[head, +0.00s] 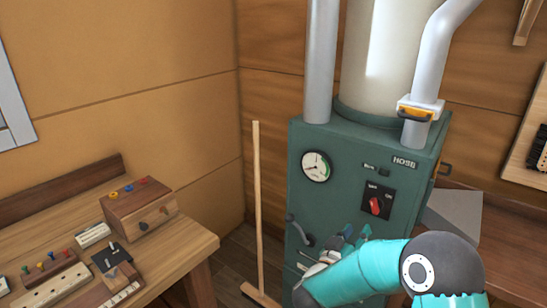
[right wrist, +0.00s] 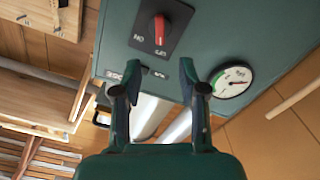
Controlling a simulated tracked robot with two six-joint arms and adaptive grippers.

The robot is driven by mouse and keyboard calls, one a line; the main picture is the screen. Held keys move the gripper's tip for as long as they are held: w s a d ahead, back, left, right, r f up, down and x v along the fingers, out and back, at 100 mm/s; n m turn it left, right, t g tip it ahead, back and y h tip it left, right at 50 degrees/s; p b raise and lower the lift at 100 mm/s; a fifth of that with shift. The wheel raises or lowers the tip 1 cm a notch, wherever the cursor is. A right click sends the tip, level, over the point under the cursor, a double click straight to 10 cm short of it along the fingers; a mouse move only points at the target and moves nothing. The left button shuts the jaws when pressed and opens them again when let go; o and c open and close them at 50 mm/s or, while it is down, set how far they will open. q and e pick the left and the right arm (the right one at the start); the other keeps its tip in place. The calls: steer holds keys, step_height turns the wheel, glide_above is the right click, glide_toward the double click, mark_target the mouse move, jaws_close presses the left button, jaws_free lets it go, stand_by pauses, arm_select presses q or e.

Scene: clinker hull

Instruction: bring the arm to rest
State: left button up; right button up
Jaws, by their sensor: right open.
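My right arm (head: 365,272) reaches in from the lower right in the head view. Its gripper (head: 343,242) is in front of the lower part of a green machine (head: 345,145), partly hidden by the arm. In the right wrist view the two fingers of the gripper (right wrist: 157,80) stand apart with nothing held between them. Beyond them are the machine's front, its red switch (right wrist: 158,28) and its round gauge (right wrist: 233,81). I cannot tell how close the fingers are to the machine front. My left gripper is not in view.
A workbench (head: 190,243) at the left bears a wooden box (head: 139,208) and several small pegged blocks. A broom (head: 258,210) stands between bench and machine.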

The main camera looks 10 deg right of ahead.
steer(key=s+a+f+n+g+y, duration=0.1)
steer(key=s+a+f+n+y, duration=0.15)
steer(key=f, duration=0.55)
steer(key=s+a+f+n+y, duration=0.15)
steer(key=f+y, duration=0.25)
steer(key=f, duration=0.4)
steer(key=s+a+f+n+g+y, duration=0.1)
steer(key=s+f+y, duration=0.2)
steer(key=f, duration=0.5)
steer(key=s+a+f+m+g+y, duration=0.1)
steer(key=s+a+f+g+y, duration=0.3)
steer(key=s+a, duration=0.3)
steer(key=s+a+f+m+g+y, duration=0.1)
steer(key=s+a+f+g+y, duration=0.3)
steer(key=s+a, duration=0.4)
steer(key=s+f+g, duration=0.1)
steer(key=s, duration=0.5)
steer(key=shift+s, duration=0.25)
